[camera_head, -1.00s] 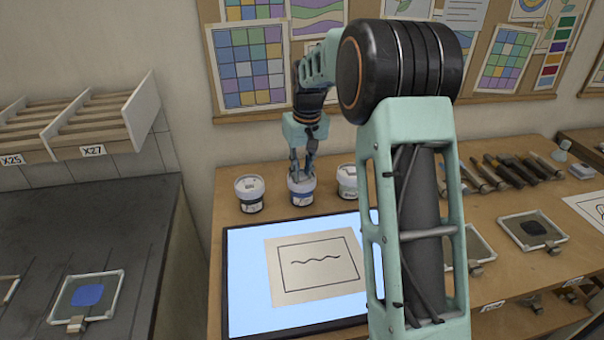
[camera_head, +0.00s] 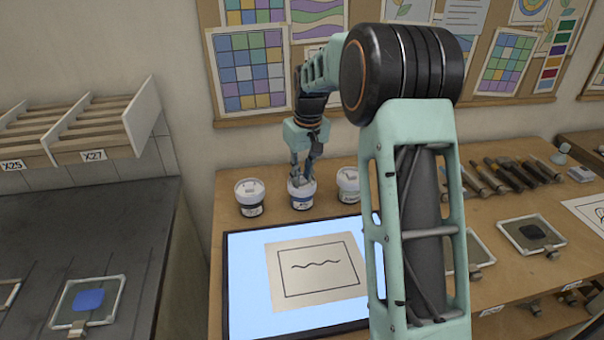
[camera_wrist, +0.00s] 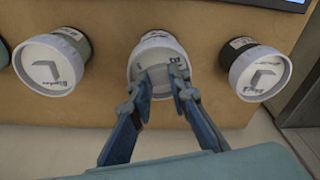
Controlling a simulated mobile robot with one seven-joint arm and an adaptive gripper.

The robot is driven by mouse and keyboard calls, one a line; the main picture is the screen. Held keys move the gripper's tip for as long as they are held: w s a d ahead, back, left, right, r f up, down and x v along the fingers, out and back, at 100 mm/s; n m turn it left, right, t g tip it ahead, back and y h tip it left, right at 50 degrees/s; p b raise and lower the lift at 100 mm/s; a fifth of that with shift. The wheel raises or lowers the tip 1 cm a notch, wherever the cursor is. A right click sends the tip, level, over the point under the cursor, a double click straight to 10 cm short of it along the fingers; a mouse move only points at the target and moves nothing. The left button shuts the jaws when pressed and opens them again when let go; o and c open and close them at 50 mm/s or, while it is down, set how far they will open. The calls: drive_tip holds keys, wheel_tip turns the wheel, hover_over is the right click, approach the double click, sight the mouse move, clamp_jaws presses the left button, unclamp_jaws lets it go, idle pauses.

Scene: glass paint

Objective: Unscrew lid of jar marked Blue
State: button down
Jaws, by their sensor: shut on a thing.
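Three small jars with white lids stand in a row at the back of the wooden table. The middle jar (camera_head: 302,199) has a blue band under its lid. My gripper (camera_head: 301,181) points down at this jar from above. In the wrist view my gripper (camera_wrist: 161,82) has its two fingers closed on the raised grip of the middle jar's lid (camera_wrist: 146,53). The lid still sits on the jar. The lid's marking is partly hidden by the fingers and too small to read.
The left jar (camera_head: 250,199) and right jar (camera_head: 347,184) stand close on either side. A lit panel (camera_head: 250,290) with a paper drawing (camera_head: 318,280) lies in front. Several tools (camera_head: 515,175) lie to the right. A pinboard (camera_head: 290,60) hangs behind.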

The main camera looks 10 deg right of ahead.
sight(302, 180)
drive_tip(key=shift+s+p, duration=0.15)
drive_tip(key=shift+p, duration=0.15)
drive_tip(key=shift+r+p, duration=1.2)
drive_tip(key=shift+r, duration=0.6)
